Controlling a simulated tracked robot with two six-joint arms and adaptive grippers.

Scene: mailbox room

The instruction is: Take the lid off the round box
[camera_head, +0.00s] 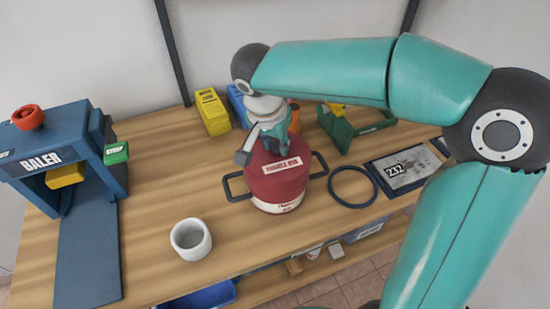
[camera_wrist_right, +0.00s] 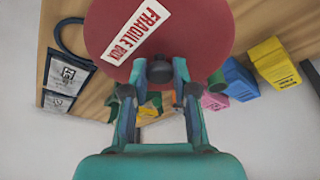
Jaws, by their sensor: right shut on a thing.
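The round box (camera_head: 276,204) stands on the wooden table, with a white lower band, dark side handles and a red lid (camera_head: 275,182) labelled "FRAGILE BOX". The lid (camera_wrist_right: 190,30) fills the top of the right wrist view. My right gripper (camera_head: 268,140) is above the lid, its fingers shut on the lid's dark knob (camera_wrist_right: 159,72). The lid appears to sit on the box; I see no clear gap. My left gripper is not in view.
A blue baler (camera_head: 60,150) with a red button stands at the left. A white cup (camera_head: 191,240) is at front left. A dark ring (camera_head: 352,187) and a framed card (camera_head: 400,171) lie at right.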

